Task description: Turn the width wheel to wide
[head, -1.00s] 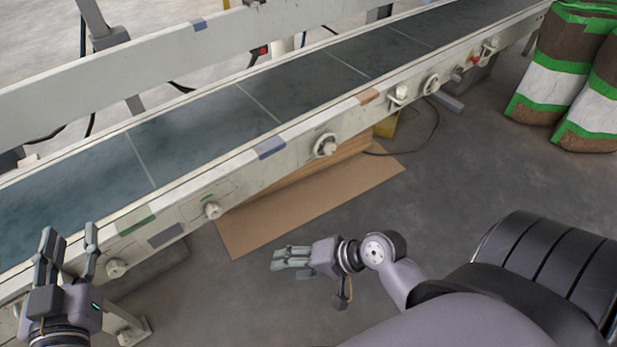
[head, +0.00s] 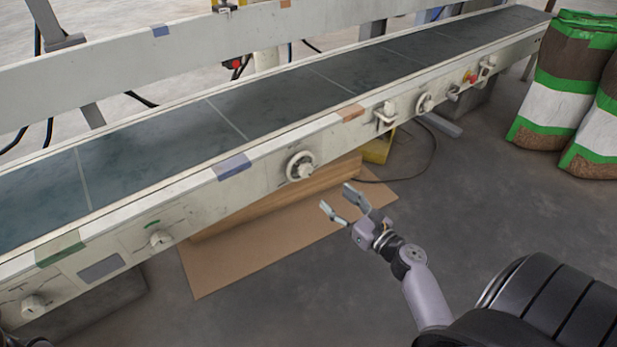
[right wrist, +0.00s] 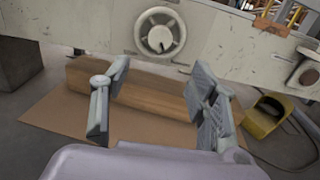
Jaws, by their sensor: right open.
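A round pale wheel (head: 300,166) with a hub knob sits on the side rail of the conveyor, near the middle of the head view. In the right wrist view the wheel (right wrist: 160,34) shows at the top centre, with a dark mark on its hub. Its scale is too small to read. My right gripper (head: 339,199) is open and empty, to the lower right of the wheel and apart from it. In the right wrist view its spread fingers (right wrist: 158,100) are below the wheel. My left gripper is out of view.
The conveyor rail (head: 260,175) carries other knobs, such as a dial (head: 160,238), a handle (head: 384,115) and a red button (head: 470,77). Cardboard (head: 215,262) lies on the floor below. A yellow item (right wrist: 262,118) with a cable is at right. Filled bags (head: 565,90) stand far right.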

